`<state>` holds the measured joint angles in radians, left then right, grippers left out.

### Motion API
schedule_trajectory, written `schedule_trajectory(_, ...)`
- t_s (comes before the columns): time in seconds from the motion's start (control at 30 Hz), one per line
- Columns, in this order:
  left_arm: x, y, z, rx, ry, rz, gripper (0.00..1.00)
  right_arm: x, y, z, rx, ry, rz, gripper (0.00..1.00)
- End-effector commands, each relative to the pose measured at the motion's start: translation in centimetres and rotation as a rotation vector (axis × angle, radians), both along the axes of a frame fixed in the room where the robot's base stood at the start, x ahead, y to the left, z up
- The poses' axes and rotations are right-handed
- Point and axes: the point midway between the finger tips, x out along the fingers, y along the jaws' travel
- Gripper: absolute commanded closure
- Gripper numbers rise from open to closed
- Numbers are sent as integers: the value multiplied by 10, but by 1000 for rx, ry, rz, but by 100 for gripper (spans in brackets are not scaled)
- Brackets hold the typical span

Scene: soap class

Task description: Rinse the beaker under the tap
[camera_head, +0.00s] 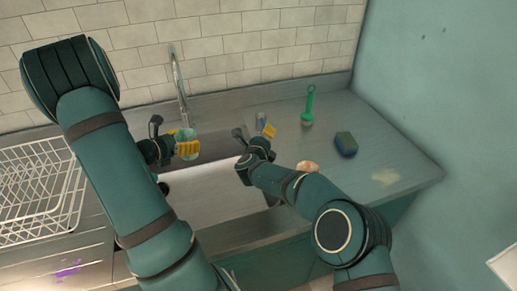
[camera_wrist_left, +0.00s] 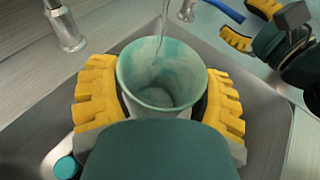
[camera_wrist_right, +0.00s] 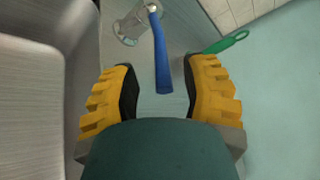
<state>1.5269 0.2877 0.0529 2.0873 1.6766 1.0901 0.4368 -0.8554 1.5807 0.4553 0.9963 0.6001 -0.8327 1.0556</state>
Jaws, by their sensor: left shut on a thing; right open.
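The beaker (camera_wrist_left: 162,75), a pale teal cup, is upright in my left gripper (camera_wrist_left: 160,98), which is shut around its sides. In the head view the beaker (camera_head: 188,134) is over the sink (camera_head: 205,195), below the tap spout (camera_head: 178,70). A thin clear stream (camera_wrist_left: 160,32) runs down into its mouth in the left wrist view. My right gripper (camera_wrist_right: 165,75) is open. The end of a blue lever (camera_wrist_right: 160,50) on a metal fitting (camera_wrist_right: 130,25) lies between its fingers, with gaps on both sides.
A green-handled brush (camera_head: 309,105), a blue-green sponge (camera_head: 346,144) and a pinkish-orange lump (camera_head: 307,166) are on the right counter. A white wire rack (camera_head: 40,190) stands at the left. A teal round thing (camera_wrist_left: 67,167) shows low in the sink. The tiled wall closes the back.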

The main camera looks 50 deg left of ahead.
Motion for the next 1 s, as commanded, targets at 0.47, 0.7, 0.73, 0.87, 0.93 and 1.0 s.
schedule_trajectory(0.47, 0, 0, 0, 0, 0, 0, 65, -48, -36, 13, -1, 0, 2, 55)
schedule_trajectory(0.7, 0, 0, 0, 0, 0, 0, 65, -64, -49, 18, 0, 1, -1, 55)
schedule_trajectory(0.73, 0, 0, 0, 0, 0, 0, 65, -65, -49, 18, 0, 1, -1, 55)
schedule_trajectory(0.87, 0, 0, 0, 0, 0, 0, 65, -68, -51, 18, 0, 1, -1, 55)
schedule_trajectory(0.93, 0, 0, 0, 0, 0, 0, 65, -68, -51, 18, 0, 1, -1, 55)
schedule_trajectory(1.0, 0, 0, 0, 0, 0, 0, 65, -68, -51, 18, 0, 1, -1, 55)
